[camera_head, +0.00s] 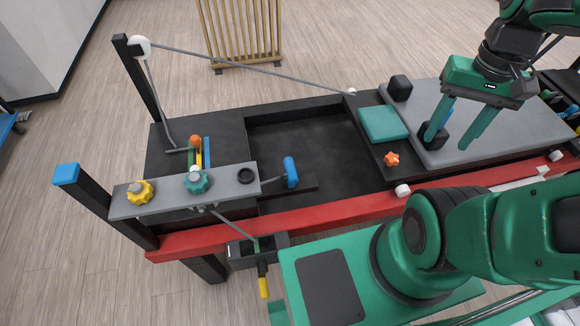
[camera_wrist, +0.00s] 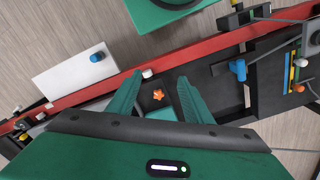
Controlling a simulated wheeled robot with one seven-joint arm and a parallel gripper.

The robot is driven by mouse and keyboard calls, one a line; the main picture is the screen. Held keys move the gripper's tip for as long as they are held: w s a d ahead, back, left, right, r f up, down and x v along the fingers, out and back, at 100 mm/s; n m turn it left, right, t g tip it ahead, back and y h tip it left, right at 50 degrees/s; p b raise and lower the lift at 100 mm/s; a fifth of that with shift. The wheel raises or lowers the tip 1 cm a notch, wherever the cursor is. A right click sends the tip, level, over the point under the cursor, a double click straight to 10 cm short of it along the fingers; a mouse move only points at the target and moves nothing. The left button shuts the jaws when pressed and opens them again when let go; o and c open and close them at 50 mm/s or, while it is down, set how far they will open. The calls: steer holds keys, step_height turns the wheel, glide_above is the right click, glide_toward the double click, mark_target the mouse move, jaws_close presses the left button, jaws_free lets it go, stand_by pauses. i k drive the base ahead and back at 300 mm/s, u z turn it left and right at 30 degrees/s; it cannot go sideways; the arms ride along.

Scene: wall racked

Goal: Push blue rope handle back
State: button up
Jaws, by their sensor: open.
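A blue handle (camera_head: 291,172) stands upright on the end of a thin grey rod or rope, over the dark tray left of centre in the head view. It also shows at the right of the wrist view (camera_wrist: 238,68). My gripper (camera_head: 449,140) is open and empty, with its green fingers pointing down above the grey pad on the right. It is well apart from the blue handle, to its right. Both fingers show in the wrist view (camera_wrist: 160,78), with an orange star knob (camera_wrist: 158,95) between them. A small blue piece beside my fingers is partly hidden.
A red rail (camera_head: 330,214) runs along the front edge. A grey shelf (camera_head: 150,205) with yellow and teal knobs stands left of the handle. A teal pad (camera_head: 383,123) and black block (camera_head: 400,87) lie near my gripper. A grey rope (camera_head: 250,68) spans the back. The dark tray's middle is clear.

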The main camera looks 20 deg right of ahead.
mark_target(291, 176)
steer(key=k, duration=1.65)
steer(key=z, duration=0.4)
steer(key=i, duration=0.7)
steer(key=z, duration=0.1)
